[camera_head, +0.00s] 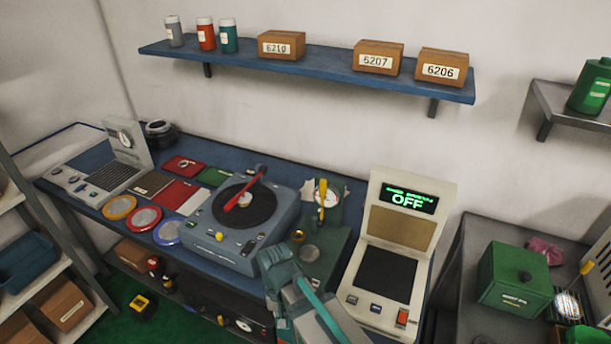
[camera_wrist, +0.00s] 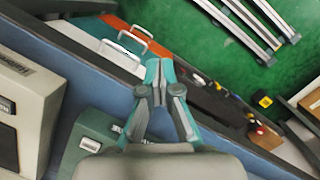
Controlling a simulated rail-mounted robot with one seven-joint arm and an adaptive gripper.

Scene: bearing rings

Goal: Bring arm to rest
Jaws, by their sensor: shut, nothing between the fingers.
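In the head view my teal and grey arm (camera_head: 305,305) reaches up from the bottom edge to the front of the bench (camera_head: 345,190), between the turntable machine and the cream device. The fingertips cannot be made out clearly there.
A blue turntable machine (camera_head: 216,238) with a red arm stands left of my arm. A cream device reading OFF (camera_head: 411,202) stands to the right, close by. A green press (camera_head: 318,262) is just behind. Drawers with handles (camera_wrist: 128,45) lie below the bench edge. Green floor (camera_wrist: 217,50) is open in front.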

